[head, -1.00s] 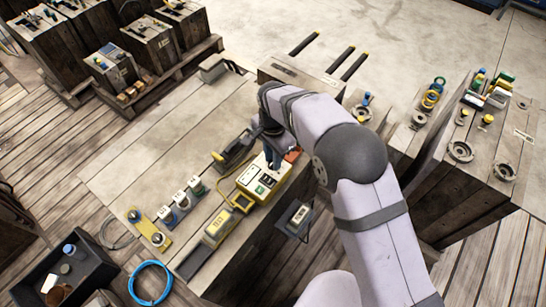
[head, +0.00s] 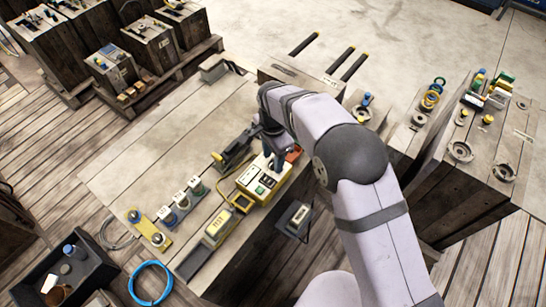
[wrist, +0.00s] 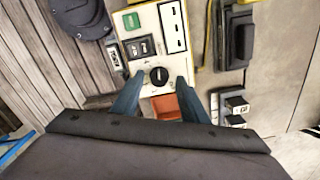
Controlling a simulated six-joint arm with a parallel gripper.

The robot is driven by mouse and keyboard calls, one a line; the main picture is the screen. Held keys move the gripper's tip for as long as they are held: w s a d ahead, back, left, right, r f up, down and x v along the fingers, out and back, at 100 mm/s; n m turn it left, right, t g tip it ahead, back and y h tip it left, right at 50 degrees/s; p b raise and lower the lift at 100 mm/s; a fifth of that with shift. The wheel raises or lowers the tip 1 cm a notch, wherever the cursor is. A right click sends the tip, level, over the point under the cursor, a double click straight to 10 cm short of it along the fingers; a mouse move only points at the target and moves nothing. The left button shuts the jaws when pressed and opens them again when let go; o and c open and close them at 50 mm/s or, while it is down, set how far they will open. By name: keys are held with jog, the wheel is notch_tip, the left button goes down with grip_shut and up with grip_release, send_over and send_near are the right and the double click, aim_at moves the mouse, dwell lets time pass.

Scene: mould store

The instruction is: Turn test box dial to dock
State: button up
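The test box (head: 249,185) is yellow with a pale face and sits on the wooden bench. In the wrist view its face (wrist: 134,62) carries a green square, dark switches and a round black dial (wrist: 159,75). The dial has a small pale mark; its setting is too small to read. My gripper (head: 277,165) is over the box's far right end. In the wrist view my gripper (wrist: 158,84) has its two blue fingers apart, one on each side of the dial, with visible gaps. In the head view my gripper hides the dial.
An orange-red block (wrist: 165,106) lies by the box's end. A yellow tester (head: 217,226) and several colored-top fittings (head: 181,200) stand left of the box. A small grey box (head: 298,216) hangs at the bench's front side. The bench's left top (head: 140,165) is clear.

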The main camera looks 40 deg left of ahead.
aim_at(273, 163)
jog(key=shift+r+b, duration=0.85)
jog(key=shift+r, duration=2.8)
jog(key=shift+d, duration=0.1)
jog(key=w+d+r+n+p, duration=0.1)
jog(key=w+d+r, duration=0.15)
jog(key=d, duration=1.05)
jog(key=w+d+r+n, duration=0.15)
jog(key=w+d, duration=0.25)
jog(key=d, duration=0.8)
jog(key=s+d+n, duration=0.1)
jog(key=s+d, duration=0.5)
jog(key=d, duration=0.4)
jog(key=s+d+f+p, duration=0.1)
jog(key=s+d, duration=0.5)
jog(key=d, duration=0.4)
jog(key=shift+s+n, duration=0.35)
jog(key=shift+a+f, duration=0.1)
jog(key=shift+f, duration=0.1)
